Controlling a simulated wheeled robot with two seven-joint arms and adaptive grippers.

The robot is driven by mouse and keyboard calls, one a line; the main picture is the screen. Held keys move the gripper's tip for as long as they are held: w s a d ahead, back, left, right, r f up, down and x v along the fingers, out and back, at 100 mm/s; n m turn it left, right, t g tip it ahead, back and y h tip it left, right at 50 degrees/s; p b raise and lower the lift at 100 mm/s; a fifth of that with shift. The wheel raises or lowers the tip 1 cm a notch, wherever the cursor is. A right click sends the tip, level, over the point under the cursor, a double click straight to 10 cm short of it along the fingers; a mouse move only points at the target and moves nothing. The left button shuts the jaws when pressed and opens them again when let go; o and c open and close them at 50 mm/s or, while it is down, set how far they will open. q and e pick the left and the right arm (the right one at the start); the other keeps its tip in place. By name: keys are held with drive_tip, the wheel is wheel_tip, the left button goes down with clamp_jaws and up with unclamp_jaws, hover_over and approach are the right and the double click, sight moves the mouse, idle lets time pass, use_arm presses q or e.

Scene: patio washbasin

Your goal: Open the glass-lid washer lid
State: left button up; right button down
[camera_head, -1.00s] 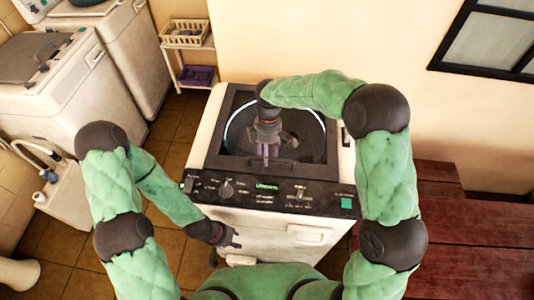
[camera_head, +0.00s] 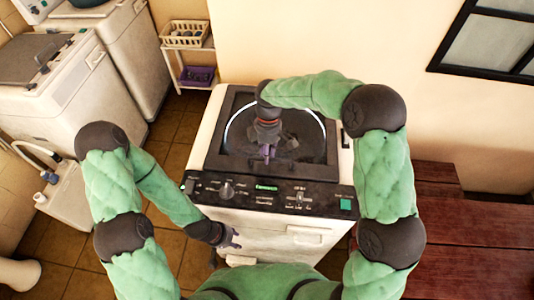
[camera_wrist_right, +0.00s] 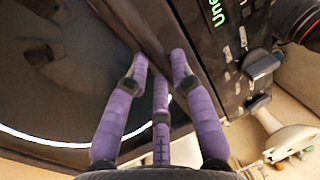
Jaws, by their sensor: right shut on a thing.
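The washer (camera_head: 290,232) is a white top loader with a dark control panel (camera_head: 225,190). Its dark-framed glass lid (camera_head: 305,148) looks flat and closed on top, with a round tub rim visible through it. My right gripper (camera_head: 268,156) is low over the lid's front edge, close behind the panel. In the right wrist view, its purple fingers (camera_wrist_right: 158,62) are shut on the dark lid edge (camera_wrist_right: 155,25); the exact contact is hard to make out. My left gripper (camera_head: 232,238) hangs empty by the washer's front left; its finger opening is too small to judge.
Other washers (camera_head: 60,90) stand at the left. A small shelf with a cream basket (camera_head: 185,35) and a purple bin (camera_head: 200,76) stands behind. A red wooden bench (camera_head: 470,215) is close on the right, and a wall is behind the washer.

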drive_tip(key=w+r+p, duration=0.3)
drive_tip(key=r+p, duration=0.2)
drive_tip(key=r, duration=0.2)
drive_tip(key=w+d+r+p, duration=0.1)
drive_tip(key=w+r+p, duration=0.3)
drive_tip(key=r+p, duration=0.2)
drive_tip(key=w+d+r+g+p, duration=0.1)
drive_tip(key=w+r+p, duration=0.2)
drive_tip(key=r+p, duration=0.2)
drive_tip(key=shift+s+p+v, duration=0.25)
drive_tip(key=shift+p+v, duration=0.05)
drive_tip(key=shift+v, duration=1.45)
drive_tip(key=shift+d+r, duration=0.1)
drive_tip(key=shift+d, duration=0.05)
